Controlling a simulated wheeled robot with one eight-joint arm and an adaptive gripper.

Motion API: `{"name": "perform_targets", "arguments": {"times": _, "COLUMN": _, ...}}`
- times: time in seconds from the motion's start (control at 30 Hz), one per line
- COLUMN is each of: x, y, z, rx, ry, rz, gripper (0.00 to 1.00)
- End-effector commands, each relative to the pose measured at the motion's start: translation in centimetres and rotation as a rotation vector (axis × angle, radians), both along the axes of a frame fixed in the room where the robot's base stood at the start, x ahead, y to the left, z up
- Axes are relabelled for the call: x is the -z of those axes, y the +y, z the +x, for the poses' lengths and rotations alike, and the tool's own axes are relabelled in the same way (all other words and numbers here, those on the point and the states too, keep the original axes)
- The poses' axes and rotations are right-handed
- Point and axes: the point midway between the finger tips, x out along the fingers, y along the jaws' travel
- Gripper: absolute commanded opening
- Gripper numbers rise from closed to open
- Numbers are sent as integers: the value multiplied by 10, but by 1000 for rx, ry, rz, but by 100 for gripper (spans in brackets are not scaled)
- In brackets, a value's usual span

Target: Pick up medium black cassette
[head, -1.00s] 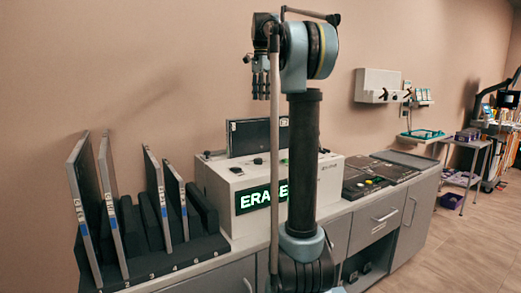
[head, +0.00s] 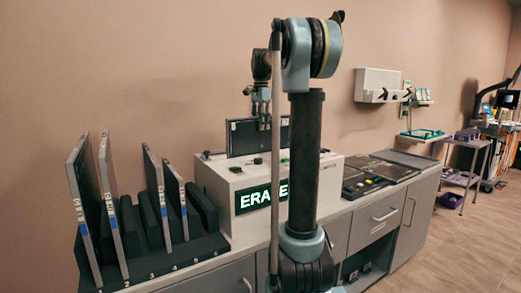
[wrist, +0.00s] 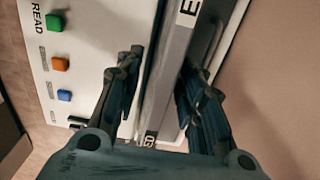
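A black cassette (head: 240,138) stands upright in the top of the white reader machine (head: 215,190), whose front display glows green with "ERASE", partly hidden by my arm. My gripper (head: 265,122) points down at the cassette's top edge, near its middle. In the wrist view, the cassette's grey edge (wrist: 168,75) runs between the two fingers of my gripper (wrist: 160,85). The fingers are spread, one on each side, with a visible gap on the left. I cannot tell whether the right finger touches it.
A dark rack (head: 180,255) at the left holds several upright panels. The machine's coloured buttons (wrist: 60,64) lie beside the left finger. A dark console (head: 375,178) sits on the counter to the right. Open floor (head: 440,250) lies at the right.

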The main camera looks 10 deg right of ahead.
Motion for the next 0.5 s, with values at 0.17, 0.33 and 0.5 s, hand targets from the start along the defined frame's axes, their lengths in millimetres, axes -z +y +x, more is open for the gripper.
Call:
{"name": "perform_targets", "arguments": {"times": 0.17, "x": 23, "y": 0, "z": 2, "rx": 0, "ry": 0, "rz": 0, "gripper": 36}}
{"name": "perform_targets", "arguments": {"times": 0.33, "x": 32, "y": 0, "z": 2, "rx": 0, "ry": 0, "rz": 0, "gripper": 36}}
{"name": "perform_targets", "arguments": {"times": 0.5, "x": 32, "y": -1, "z": 2, "rx": 1, "ry": 0, "rz": 0, "gripper": 36}}
